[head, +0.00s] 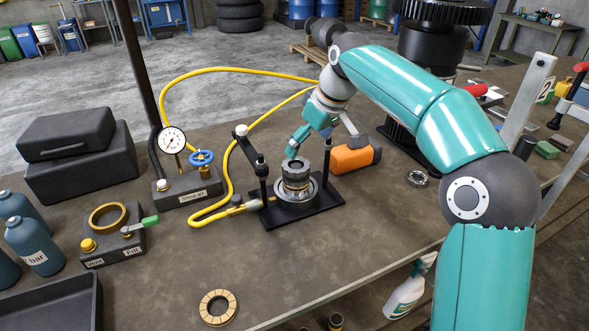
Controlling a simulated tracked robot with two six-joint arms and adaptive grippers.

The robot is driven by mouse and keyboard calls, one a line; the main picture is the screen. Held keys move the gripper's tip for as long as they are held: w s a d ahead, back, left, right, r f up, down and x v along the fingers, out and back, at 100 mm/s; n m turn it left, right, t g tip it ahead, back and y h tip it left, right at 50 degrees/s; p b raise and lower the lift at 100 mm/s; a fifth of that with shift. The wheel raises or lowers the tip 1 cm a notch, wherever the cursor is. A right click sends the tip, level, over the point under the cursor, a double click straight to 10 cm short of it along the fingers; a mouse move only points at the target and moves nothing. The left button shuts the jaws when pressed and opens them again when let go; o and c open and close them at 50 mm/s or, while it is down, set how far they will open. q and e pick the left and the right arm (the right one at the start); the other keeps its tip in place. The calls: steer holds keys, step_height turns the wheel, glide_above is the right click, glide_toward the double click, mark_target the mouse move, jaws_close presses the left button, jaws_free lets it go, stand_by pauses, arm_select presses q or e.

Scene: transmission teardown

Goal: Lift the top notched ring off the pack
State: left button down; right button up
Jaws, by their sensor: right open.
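The pack (296,186) is a short stack of dark and metallic rings, standing upright on a black fixture plate (325,205). Its top ring (296,165) is dark grey; the notches are too small to make out. My right gripper (325,148) comes down from the upper right, open, with its fingers spread. I cannot tell whether the near fingertip touches the ring. No part of my left gripper shows.
A clamp arm (250,150) and yellow hose (228,165) stand to the left, with a gauge and valve block (186,187) beyond. A loose tan ring (217,295) lies at the front edge. The table right of the fixture is mostly clear.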

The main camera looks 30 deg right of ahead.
mark_target(296, 165)
steer(key=shift+a+x, duration=0.2)
steer(key=shift+x, duration=3.2)
steer(key=shift+r, duration=0.1)
steer(key=c, duration=1.5)
